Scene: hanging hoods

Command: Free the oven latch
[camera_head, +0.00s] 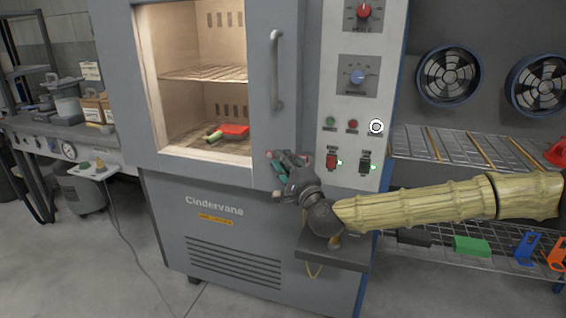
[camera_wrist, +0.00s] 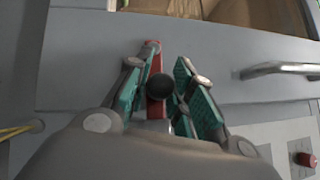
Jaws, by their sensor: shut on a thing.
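The grey oven (camera_head: 228,195) stands in front of me, with its windowed door (camera_head: 262,110) closed or nearly so; I cannot tell which. The latch shows in the wrist view as a red bar with a dark round knob (camera_wrist: 159,87), low on the door face. My gripper (camera_head: 277,163) is at the door's lower right corner. In the wrist view its teal finger pads (camera_wrist: 160,88) lie on either side of the latch, shut on it. In the head view my fingers hide the latch.
The vertical door handle (camera_head: 277,70) is above my gripper. A control panel (camera_head: 349,105) with knobs and switches is close on the right. A small grey shelf (camera_head: 334,256) juts out below my wrist. Wire racks (camera_head: 470,148) stand to the right.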

